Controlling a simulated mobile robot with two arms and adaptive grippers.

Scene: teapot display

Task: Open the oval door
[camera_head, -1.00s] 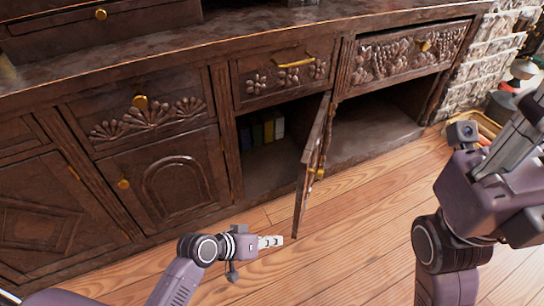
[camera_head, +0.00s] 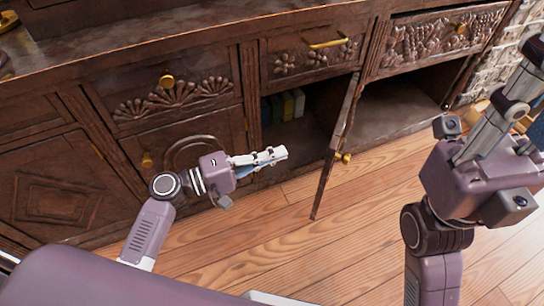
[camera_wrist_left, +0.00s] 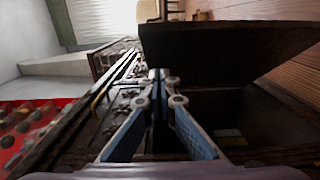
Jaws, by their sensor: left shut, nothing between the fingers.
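Several books (camera_head: 285,105) stand inside the open middle cupboard, left of the door. A drawer with a brass handle (camera_head: 328,44) is above it. The right compartment (camera_head: 395,110) is open. The wooden floor (camera_head: 270,230) in front is clear.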

